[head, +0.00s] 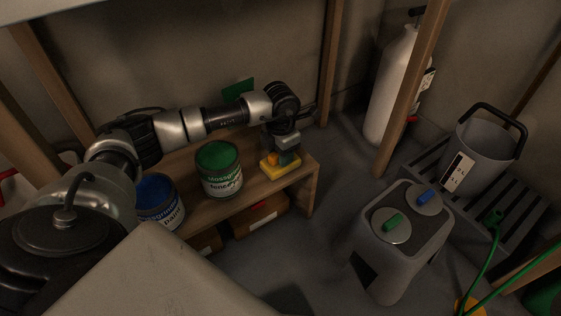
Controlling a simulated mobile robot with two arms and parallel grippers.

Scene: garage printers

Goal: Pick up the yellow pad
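The yellow pad (279,170) lies near the right end of a low wooden shelf (300,175), in the head view. My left arm reaches in from the left, over the shelf. My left gripper (283,157) points down at the pad from directly above. An orange part and a dark teal part show between the gripper and the pad; I cannot tell whether they belong to the gripper. The fingertips are too small and dark to show whether they are open or shut, or touch the pad. My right gripper is not in view.
A green-topped can (219,170) and a blue-topped can (158,200) stand left of the pad. A wooden post (330,65) rises behind the shelf's right end. A grey stool (398,240), a bucket (485,150) and a white cylinder (392,85) stand to the right.

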